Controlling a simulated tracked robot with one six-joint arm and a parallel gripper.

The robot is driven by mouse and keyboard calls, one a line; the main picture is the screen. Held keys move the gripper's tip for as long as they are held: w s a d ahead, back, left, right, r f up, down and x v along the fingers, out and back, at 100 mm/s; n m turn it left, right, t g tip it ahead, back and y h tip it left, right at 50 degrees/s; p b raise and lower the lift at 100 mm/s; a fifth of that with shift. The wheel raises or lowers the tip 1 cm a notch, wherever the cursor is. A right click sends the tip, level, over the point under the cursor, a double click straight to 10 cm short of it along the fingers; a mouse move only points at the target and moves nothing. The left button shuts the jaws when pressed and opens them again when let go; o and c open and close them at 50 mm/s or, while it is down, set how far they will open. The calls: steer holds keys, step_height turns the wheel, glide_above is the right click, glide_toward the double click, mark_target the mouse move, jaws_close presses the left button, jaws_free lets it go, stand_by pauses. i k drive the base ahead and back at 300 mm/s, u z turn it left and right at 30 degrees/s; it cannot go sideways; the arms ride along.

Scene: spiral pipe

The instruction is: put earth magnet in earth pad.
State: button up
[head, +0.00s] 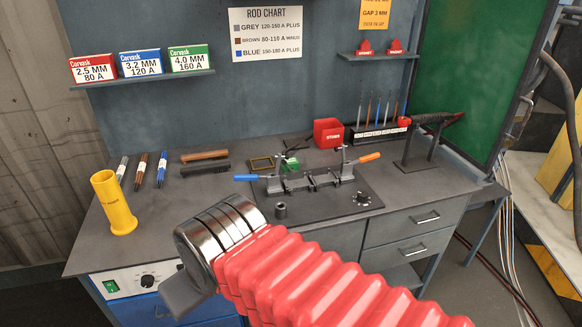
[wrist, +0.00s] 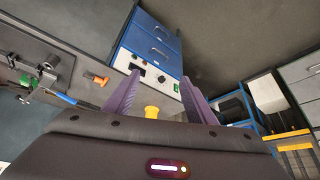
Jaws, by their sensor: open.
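My gripper shows in the wrist view (wrist: 160,78) as two purple fingers spread apart, with nothing held between them. In the head view only its dark end (head: 183,292) shows, in front of the bench's front edge. An orange-brown piece with a dark end (wrist: 97,79), possibly the earth magnet, lies near the bench edge in the wrist view, left of the fingers. My arm seems to hide it in the head view. I cannot identify the earth pad for certain; a small brass-coloured square frame (head: 261,163) lies behind the clamp fixture.
The clamp fixture (head: 312,182) with blue and orange handles stands mid-bench. A yellow tube (head: 113,203) stands at the left. Brushes, markers, a red box (head: 328,132) and a rod rack (head: 378,134) line the back. The bench front left of the fixture is fairly clear.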

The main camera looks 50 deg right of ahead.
mark_target(262, 165)
steer(key=k, duration=1.3)
steer(key=z, duration=0.5)
steer(key=i, duration=0.7)
steer(key=z, duration=0.75)
steer(key=i, duration=1.25)
steer(key=u, duration=0.25)
